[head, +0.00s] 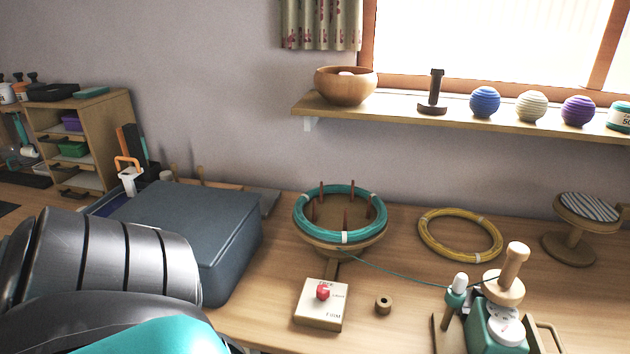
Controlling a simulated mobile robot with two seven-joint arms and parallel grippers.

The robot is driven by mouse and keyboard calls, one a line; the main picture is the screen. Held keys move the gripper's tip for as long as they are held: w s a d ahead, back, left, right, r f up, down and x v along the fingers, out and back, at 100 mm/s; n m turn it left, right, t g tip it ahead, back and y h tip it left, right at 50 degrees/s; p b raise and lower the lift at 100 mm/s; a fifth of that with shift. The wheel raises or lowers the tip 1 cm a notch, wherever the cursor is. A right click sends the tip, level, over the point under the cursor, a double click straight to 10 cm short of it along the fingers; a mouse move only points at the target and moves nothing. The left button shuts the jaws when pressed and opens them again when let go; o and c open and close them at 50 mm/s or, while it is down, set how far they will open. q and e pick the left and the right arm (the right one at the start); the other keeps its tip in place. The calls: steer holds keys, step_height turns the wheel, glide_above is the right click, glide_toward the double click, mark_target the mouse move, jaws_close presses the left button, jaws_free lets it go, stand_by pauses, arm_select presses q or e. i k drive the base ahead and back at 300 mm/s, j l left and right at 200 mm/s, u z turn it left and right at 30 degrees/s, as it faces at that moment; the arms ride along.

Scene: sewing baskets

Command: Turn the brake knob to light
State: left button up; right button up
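The brake knob (322,292) is small and red. It sits on top of a cream block (320,314) with a wooden base on the table, in front of the round reel stand (340,248). Labels around the knob seem to read lock, light and firm. The knob's pointing direction is too small to tell. A teal coil (341,236) lies on the reel stand around upright wooden pegs. Part of my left arm fills the lower left of the head view; its gripper does not show. My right gripper is not in view.
A large blue-grey case (195,225) stands left of the knob block. A small spool (383,304) lies to its right. A green winder (494,328) stands at the lower right, with a teal strand running toward it from the coil. A yellow coil (460,234) lies behind.

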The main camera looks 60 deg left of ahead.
mark_target(323, 291)
steer(key=u, duration=1.65)
